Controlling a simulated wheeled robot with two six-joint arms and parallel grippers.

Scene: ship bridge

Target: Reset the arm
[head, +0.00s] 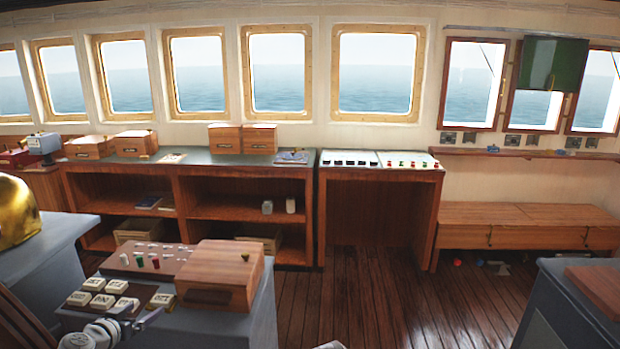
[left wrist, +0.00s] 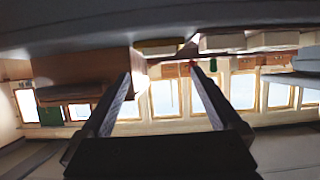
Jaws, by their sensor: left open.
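My left gripper (head: 140,318) is low at the left of the head view, beside the near grey console and close to the white lettered keys (head: 103,300). In the left wrist view the two dark fingers (left wrist: 160,90) stand wide apart with nothing between them. That view is upside down, with the windows and wooden boxes behind the fingers. Part of my left arm (head: 85,338) shows at the bottom edge. My right gripper does not show.
A wooden box (head: 220,274) and a panel with small coloured knobs (head: 146,259) are on the near grey console (head: 262,308). A golden dome (head: 16,212) stands at left. Another grey console (head: 548,292) is at right. The wooden floor (head: 370,300) between is mostly clear.

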